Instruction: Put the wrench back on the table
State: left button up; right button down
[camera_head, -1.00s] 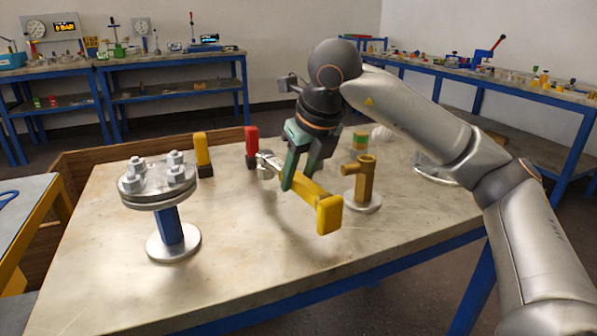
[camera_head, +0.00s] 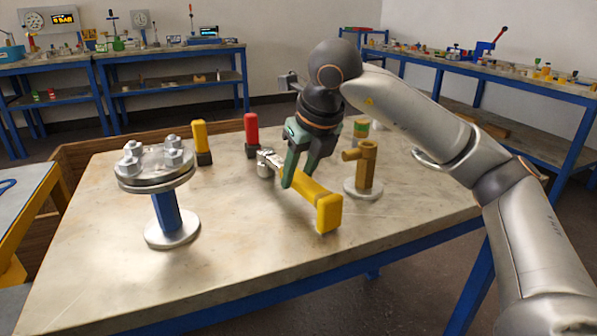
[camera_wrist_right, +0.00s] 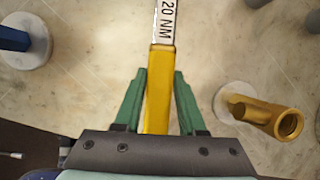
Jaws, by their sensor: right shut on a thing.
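The wrench has a yellow handle (camera_head: 318,204) and a silver head (camera_head: 268,163), which points to the back left. My right gripper (camera_head: 299,178) has green fingers shut around the handle. In the right wrist view, the yellow handle (camera_wrist_right: 160,88) lies between the fingers of my gripper (camera_wrist_right: 160,74), and the shaft is marked "20 NM". The wrench is low over the table (camera_head: 230,260); I cannot tell whether it touches the top. My left gripper is not in view.
A flanged vessel (camera_head: 167,218) with bolts on its round plate stands at the left. A brass fitting (camera_head: 366,168) on a round base stands close to the right of the wrench. A yellow block (camera_head: 200,136) and a red block (camera_head: 251,130) stand behind. The front of the table is clear.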

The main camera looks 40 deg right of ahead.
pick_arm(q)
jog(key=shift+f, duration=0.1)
pick_arm(e)
jog(key=shift+f, duration=0.1)
grip_release()
jog(key=shift+f, duration=0.1)
dwell(0.5)
notch_tip(320, 180, up, 2)
jog(key=shift+r+p, duration=0.1)
jog(key=shift+p, duration=0.8)
notch_tip(320, 180, up, 2)
jog(key=shift+p, duration=0.9)
notch_tip(320, 180, up, 3)
jog(key=p, duration=0.2)
jog(key=shift+p, duration=0.35)
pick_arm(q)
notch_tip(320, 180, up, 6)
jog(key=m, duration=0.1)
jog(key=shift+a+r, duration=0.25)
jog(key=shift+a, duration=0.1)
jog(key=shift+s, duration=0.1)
